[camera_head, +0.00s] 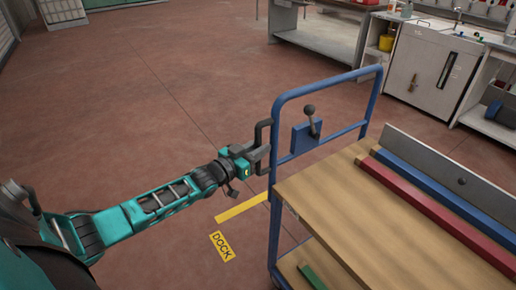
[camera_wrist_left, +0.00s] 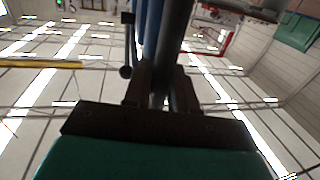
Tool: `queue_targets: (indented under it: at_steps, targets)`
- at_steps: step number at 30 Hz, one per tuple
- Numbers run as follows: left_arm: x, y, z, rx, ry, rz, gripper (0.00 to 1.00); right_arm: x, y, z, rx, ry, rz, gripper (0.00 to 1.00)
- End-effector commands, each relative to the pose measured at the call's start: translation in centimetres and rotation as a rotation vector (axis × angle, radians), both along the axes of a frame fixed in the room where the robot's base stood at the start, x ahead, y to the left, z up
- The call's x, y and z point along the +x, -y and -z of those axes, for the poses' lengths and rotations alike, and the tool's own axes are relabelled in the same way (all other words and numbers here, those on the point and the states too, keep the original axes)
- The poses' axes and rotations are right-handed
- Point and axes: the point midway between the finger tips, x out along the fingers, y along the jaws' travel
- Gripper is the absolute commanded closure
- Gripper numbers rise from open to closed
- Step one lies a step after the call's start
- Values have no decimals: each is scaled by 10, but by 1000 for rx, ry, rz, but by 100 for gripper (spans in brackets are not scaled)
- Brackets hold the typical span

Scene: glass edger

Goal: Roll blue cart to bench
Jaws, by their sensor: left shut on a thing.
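The blue cart (camera_head: 277,190) stands at the right in the head view, with a blue tube frame and a wooden top (camera_head: 345,220). A blue plate with a black knobbed lever (camera_head: 311,122) sits on its end frame. My right gripper is not in view.
Red and blue bars (camera_head: 430,205) lie on the cart top, and a green piece (camera_head: 311,275) on its lower shelf. A yellow floor line (camera_head: 240,208) and DOCK label (camera_head: 222,246) lie beside the cart. A white cabinet (camera_head: 430,65) stands at back right. The floor at left is clear.

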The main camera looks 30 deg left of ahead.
Motion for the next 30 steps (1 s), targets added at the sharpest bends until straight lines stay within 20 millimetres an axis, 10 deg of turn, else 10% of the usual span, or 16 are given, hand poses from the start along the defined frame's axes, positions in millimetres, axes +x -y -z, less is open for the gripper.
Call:
queue_targets:
  at_steps: [1, 2, 7, 19, 30]
  targets:
    - [-2, 7, 4, -3, -5, 11, 100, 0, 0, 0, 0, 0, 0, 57]
    - [-2, 7, 4, -3, -5, 12, 73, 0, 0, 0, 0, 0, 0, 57]
    - [-2, 6, 4, -3, -5, 10, 57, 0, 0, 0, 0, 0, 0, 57]
    - [-10, 2, 2, -3, -3, 6, 56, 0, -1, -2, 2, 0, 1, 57]
    - [-68, -9, 3, -2, -6, 7, 56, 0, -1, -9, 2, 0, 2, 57]
